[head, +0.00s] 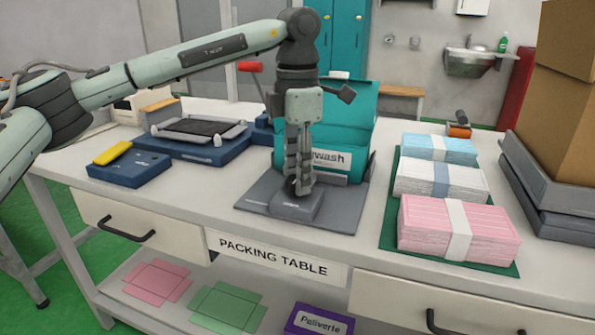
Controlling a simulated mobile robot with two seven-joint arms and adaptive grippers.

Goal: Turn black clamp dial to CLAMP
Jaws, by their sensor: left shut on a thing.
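My left gripper (302,188) points straight down over a small grey block (297,207) on a flat grey plate (345,212). Its fingers are shut at the top of the block, on what appears to be the black clamp dial. The dial is hidden by the fingers, and I cannot read its markings or tell which way it points. My right gripper is not in view.
A teal open box (358,105), its label partly covered, stands right behind my gripper. Pink (425,225), white and blue banded stacks lie on a green mat to the right. Blue devices (130,168) stand to the left. The white table's front strip is clear.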

